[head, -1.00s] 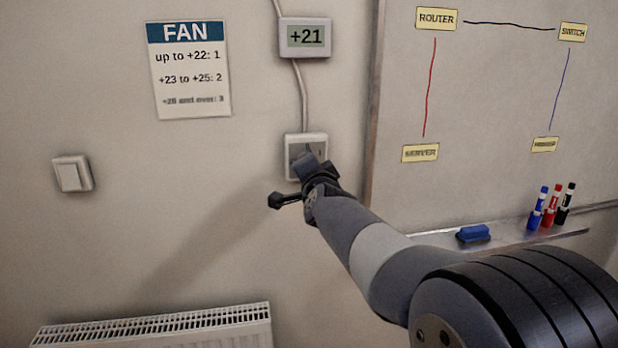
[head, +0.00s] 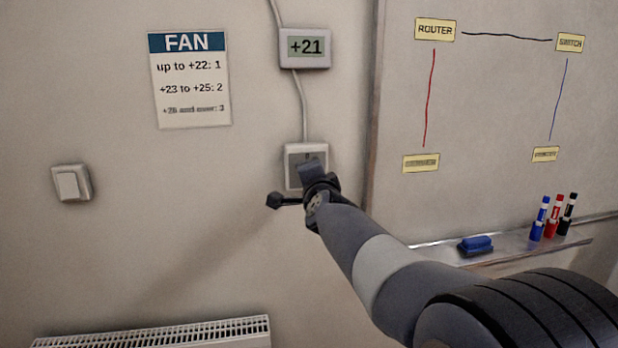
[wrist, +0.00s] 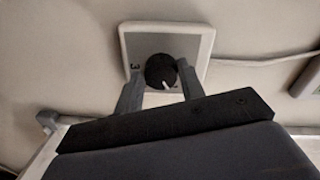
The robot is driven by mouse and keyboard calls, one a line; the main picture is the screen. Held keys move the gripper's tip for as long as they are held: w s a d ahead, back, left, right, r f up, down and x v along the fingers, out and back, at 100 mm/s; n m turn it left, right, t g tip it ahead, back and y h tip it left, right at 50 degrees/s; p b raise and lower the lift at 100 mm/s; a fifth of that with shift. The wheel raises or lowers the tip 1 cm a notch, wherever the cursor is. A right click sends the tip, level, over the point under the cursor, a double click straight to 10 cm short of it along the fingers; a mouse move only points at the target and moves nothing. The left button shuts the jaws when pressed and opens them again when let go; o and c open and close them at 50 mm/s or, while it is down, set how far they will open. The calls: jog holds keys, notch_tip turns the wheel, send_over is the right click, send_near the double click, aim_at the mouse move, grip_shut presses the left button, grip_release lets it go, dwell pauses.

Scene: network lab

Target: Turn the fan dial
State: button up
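The fan dial is a round black knob (wrist: 158,66) with a white pointer, on a square grey plate in a white frame (wrist: 170,28) on the wall. In the wrist view the pointer aims down and slightly right, and a "3" shows left of the knob. My gripper (wrist: 160,76) is open, with one finger on each side of the knob; I cannot tell whether they touch it. In the head view my gripper (head: 312,168) covers most of the dial plate (head: 292,160). The fan sign (head: 190,80) reads up to +22: 1, +23 to +25: 2. The display (head: 305,47) reads +21.
A light switch (head: 71,184) is at the left and a radiator (head: 155,333) below. A whiteboard (head: 490,100) is at the right, its ledge holding a blue eraser (head: 475,245) and markers (head: 552,218). A cable (head: 300,100) runs from display to dial.

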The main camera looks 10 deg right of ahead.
jog(key=o, duration=0.4)
jog(key=shift+s+a+r+p, duration=0.15)
jog(key=shift+s+p, duration=0.25)
jog(key=shift+s, duration=2.3)
jog(key=shift+s+r+p, duration=0.15)
jog(key=shift+s+p, duration=0.2)
jog(key=shift+s, duration=2.35)
jog(key=w, duration=0.3)
jog(key=w+b, duration=0.1)
jog(key=w, duration=0.6)
jog(key=shift+w+f, duration=0.25)
jog(key=shift+w, duration=0.15)
